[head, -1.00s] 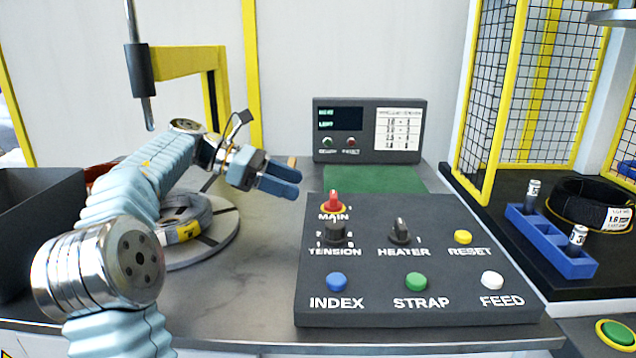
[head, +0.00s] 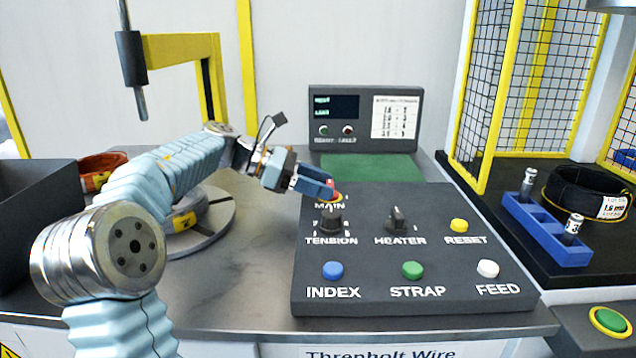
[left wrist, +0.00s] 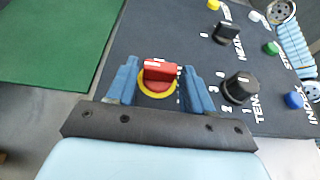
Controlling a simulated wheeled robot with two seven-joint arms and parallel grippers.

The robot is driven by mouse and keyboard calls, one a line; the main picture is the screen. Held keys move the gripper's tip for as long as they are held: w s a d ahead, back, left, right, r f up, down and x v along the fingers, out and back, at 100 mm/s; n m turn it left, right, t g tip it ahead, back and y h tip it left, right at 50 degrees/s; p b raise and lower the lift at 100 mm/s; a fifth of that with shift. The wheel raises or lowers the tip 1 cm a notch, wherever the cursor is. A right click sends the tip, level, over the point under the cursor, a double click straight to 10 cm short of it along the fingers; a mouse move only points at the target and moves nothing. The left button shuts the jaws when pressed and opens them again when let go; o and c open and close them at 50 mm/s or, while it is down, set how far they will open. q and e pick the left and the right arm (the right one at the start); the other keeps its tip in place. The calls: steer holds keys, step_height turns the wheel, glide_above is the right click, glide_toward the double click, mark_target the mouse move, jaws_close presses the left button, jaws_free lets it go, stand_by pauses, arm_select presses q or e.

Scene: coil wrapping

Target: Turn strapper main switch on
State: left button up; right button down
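The red main switch (head: 333,190) sits on a yellow ring at the upper left of the dark control panel (head: 430,292), above the MAIN label. My left gripper (head: 325,186) is at the switch and partly covers it in the head view. In the left wrist view the red knob (left wrist: 160,71) stands between the two blue fingers of my left gripper (left wrist: 160,84). A gap shows on each side of the knob, so the fingers are open around it. The right gripper is not in view.
The black TENSION knob (head: 331,222) is just below the switch, with the HEATER knob (head: 397,219) to its right. Several push buttons line the panel. A display box (head: 365,118) stands behind the green mat (head: 370,168). A coil (head: 186,212) lies at left.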

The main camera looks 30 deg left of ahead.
arm_select(q)
steer(key=c, duration=0.7)
steer(key=shift+w+a+m+g+h, duration=0.15)
steer(key=shift+m+g+h, duration=0.25)
steer(key=shift+m+g, duration=0.4)
steer(key=o, duration=1)
steer(key=shift+o, duration=0.2)
steer(key=v, duration=0.7)
steer(key=shift+a+r, duration=0.15)
steer(key=shift+a, duration=0.05)
